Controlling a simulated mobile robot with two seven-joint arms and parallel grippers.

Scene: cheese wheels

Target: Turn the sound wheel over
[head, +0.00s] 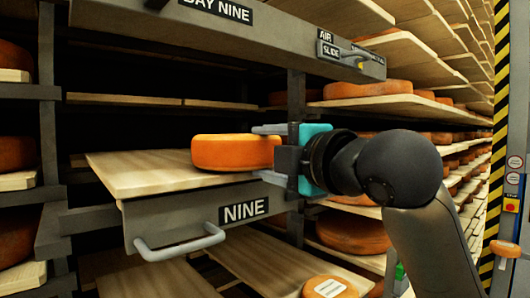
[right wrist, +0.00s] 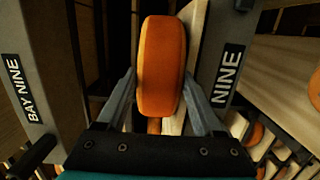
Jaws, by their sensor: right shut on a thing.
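An orange cheese wheel (head: 235,152) lies flat, or nearly so, at the right end of the wooden board (head: 140,178) on the pulled-out slide marked NINE (head: 175,222). My right gripper (head: 262,152) reaches it from the right. Its fingers lie above and below the wheel's edge, and it is shut on the wheel. In the right wrist view the wheel (right wrist: 162,65) stands between the two fingers, with the pale board along its right side. I cannot tell whether the wheel is lifted clear of the board. Its underside is hidden. My left gripper is not in view.
A BAY NINE beam (head: 225,20) crosses above the slide. A grey handle (head: 180,245) sticks out of its front. Dark rack posts (head: 295,95) stand close by my right gripper. Loaded shelves (head: 400,105) run back at right. A labelled wheel (head: 330,288) sits low in front.

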